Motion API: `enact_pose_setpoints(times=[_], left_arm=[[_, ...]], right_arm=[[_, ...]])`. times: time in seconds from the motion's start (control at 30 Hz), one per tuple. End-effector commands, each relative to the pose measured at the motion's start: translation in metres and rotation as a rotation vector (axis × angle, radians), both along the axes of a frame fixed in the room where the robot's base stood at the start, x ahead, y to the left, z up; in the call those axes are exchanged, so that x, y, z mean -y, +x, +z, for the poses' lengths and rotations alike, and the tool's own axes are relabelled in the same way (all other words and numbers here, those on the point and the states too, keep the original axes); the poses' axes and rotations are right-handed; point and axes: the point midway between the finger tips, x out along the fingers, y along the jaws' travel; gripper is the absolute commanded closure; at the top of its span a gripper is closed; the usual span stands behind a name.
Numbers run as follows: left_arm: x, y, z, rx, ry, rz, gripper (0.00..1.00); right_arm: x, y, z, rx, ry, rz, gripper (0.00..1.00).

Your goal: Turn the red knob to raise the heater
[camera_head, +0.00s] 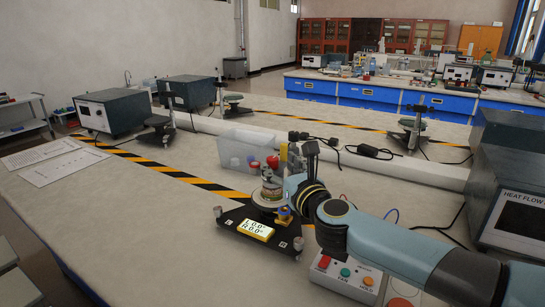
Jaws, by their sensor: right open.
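A small apparatus on a black triangular base (240,226) stands on the near bench, with a lit display (256,229) reading 0.0° on both lines. A red knob (272,161) shows at the top of its round stack (268,192). My right gripper (292,156) is open, close beside the upper right of the stack. The gripper and wrist hide part of the stack's right side. I cannot tell whether the fingers touch the knob. My left gripper is out of view.
A clear bin (232,147) with coloured pieces stands just behind the apparatus. A control box (345,275) with coloured buttons sits under my right arm. A dark heat flow unit (510,205) stands at right. Striped tape (160,170) crosses the bench; papers (55,163) lie left.

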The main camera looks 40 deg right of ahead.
Motion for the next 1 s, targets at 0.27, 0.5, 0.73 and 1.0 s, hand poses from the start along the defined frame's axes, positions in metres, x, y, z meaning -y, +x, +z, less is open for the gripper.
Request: enact_pose_setpoints(times=[0.27, 0.5, 0.73, 1.0], left_arm=[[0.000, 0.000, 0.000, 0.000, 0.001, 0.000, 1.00], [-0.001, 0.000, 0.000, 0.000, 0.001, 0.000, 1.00], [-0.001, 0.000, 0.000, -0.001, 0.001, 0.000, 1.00], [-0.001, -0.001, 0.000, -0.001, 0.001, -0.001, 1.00]], right_arm=[[0.015, 0.038, 0.000, 0.001, 0.001, -0.001, 0.49], [0.017, 0.044, 0.000, -0.001, 0.001, -0.001, 0.49], [0.017, 0.044, 0.000, 0.000, 0.000, -0.001, 0.62], [0.017, 0.044, 0.000, 0.000, 0.000, -0.001, 0.97]])
